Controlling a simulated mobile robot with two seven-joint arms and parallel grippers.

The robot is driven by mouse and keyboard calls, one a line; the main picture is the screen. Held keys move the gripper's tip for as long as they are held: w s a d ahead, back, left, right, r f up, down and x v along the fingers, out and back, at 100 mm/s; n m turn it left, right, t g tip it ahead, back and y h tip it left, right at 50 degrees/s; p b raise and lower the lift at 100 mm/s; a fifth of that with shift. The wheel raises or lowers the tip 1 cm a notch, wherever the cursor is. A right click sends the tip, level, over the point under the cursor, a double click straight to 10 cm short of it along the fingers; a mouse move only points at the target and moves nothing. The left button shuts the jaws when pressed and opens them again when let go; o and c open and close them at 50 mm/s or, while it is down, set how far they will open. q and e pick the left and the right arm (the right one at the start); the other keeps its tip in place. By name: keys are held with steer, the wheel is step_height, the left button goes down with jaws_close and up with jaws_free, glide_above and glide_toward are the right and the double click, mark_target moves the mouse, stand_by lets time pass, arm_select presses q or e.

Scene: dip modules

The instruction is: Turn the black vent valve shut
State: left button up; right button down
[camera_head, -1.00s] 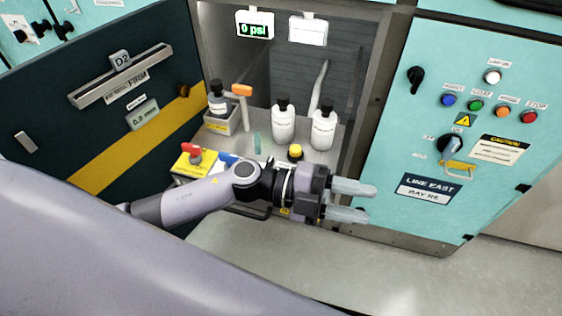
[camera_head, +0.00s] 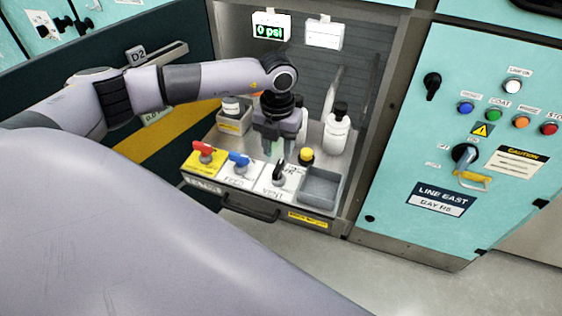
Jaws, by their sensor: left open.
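The black vent valve (camera_head: 279,172) stands on a white plate marked VENT, on the front ledge of the open cabinet bay. Its handle points up and away along the plate. My left gripper (camera_head: 274,151) hangs over the ledge just behind the valve plates, fingers down and open. It looks empty and apart from the black handle, though the depth gap is hard to judge. My right gripper is not in view.
A red valve (camera_head: 204,150) and a blue valve (camera_head: 239,160) stand left of the black one. A grey tray (camera_head: 320,188) is to its right. A yellow-capped item (camera_head: 306,156) and a white bottle (camera_head: 337,130) stand behind.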

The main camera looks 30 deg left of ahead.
mark_target(278, 166)
arm_select(q)
steer(key=shift+d+f, duration=0.1)
steer(key=shift+f, duration=2.65)
jaws_close()
